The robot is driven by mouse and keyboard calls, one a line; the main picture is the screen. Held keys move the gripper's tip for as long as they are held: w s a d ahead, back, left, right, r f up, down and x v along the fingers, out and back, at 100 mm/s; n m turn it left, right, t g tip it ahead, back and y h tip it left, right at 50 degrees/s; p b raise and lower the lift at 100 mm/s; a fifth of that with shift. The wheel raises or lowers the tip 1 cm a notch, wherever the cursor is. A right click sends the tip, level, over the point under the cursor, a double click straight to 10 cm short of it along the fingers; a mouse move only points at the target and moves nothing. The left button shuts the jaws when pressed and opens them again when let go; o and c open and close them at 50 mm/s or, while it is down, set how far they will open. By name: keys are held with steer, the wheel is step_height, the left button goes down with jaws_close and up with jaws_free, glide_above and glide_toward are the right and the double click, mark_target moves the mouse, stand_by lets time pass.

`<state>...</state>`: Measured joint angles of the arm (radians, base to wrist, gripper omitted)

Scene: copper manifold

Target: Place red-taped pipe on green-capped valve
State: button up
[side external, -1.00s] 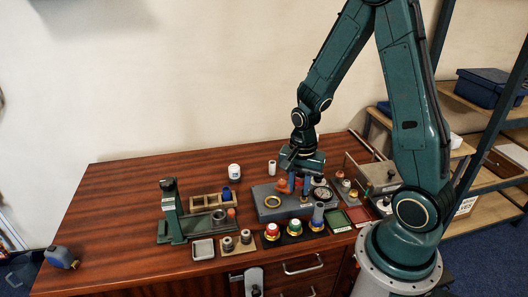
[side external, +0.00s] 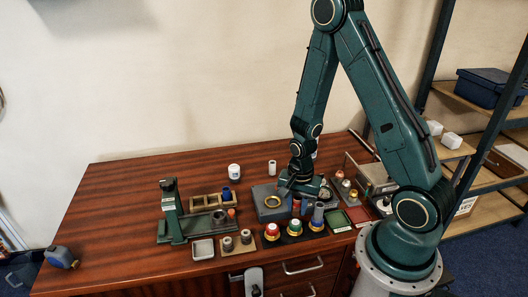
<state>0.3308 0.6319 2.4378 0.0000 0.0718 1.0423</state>
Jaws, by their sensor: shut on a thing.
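My gripper (side external: 299,206) points down over the right part of the bench, just behind the row of valves. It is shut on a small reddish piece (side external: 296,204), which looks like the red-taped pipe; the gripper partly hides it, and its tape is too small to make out. The green-capped valve (side external: 294,228) stands upright at the front of the bench, on a dark base. The held piece is behind and above it in the picture, apart from its cap.
The red-capped valve (side external: 270,231) stands left of the green one. A grey-blue cylinder (side external: 318,213) stands upright close on the right. Green and red trays (side external: 337,221) are to the right.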

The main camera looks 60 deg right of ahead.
mark_target(296, 213)
steer(key=shift+f, duration=1.75)
steer(key=shift+f, duration=0.15)
steer(key=o, duration=1)
steer(key=shift+r, duration=6.2)
